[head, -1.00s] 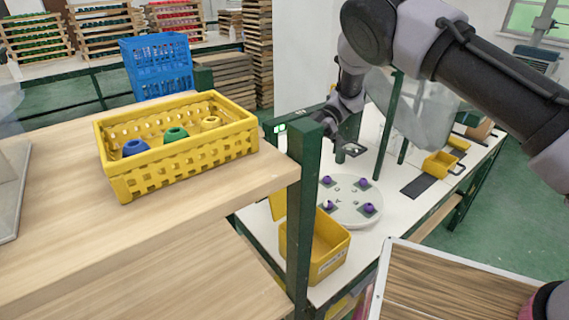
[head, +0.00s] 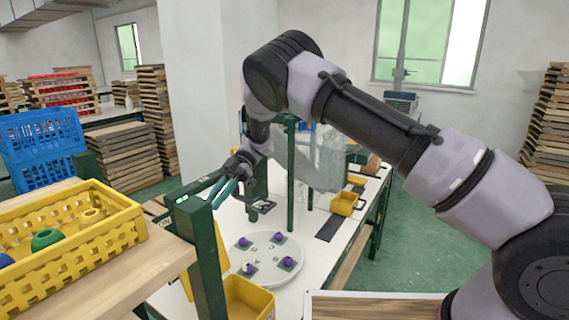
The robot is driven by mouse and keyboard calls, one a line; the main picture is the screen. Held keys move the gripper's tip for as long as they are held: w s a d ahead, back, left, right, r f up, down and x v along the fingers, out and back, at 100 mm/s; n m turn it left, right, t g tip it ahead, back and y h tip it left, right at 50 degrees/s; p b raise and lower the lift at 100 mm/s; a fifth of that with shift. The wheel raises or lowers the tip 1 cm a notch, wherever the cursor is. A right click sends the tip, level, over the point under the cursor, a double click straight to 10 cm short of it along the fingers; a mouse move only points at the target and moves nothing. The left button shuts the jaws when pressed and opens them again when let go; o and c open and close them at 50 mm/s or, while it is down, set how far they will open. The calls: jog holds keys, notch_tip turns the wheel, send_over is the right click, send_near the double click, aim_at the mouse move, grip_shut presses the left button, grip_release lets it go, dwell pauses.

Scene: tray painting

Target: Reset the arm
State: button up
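My arm reaches in from the right in the head view and bends down at its elbow. The disc carries several small purple pieces (head: 288,262) on dark square pads.
A yellow crate (head: 125,228) with a green, a blue and a yellow piece stands on the wooden shelf at left. A green post (head: 207,262) rises close to my gripper. Yellow bins (head: 345,204) stand on the table. Green floor (head: 425,225) is clear at right.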

jog(key=w+d+r+n+t+y, duration=0.25)
jog(key=d+r+n+t, duration=0.45)
jog(key=d+r+n, duration=1.45)
jog(key=s+d+r+n+t+h, duration=0.2)
jog(key=s+d+n+t, duration=0.1)
jog(key=d, duration=0.5)
jog(key=s+d+r+n+t+h, duration=0.1)
jog(key=s+d+n+t, duration=0.3)
jog(key=d+n, duration=0.4)
jog(key=s+d+r+n+t+h, duration=0.2)
jog(key=s+d+r+n+t, duration=0.1)
jog(key=d, duration=0.7)
jog(key=shift+s+r+n+t+h, duration=0.35)
jog(key=shift+r+n+t, duration=0.15)
jog(key=shift+n+t, duration=0.85)
jog(key=shift+s+d, duration=0.1)
jog(key=shift+s, duration=0.05)
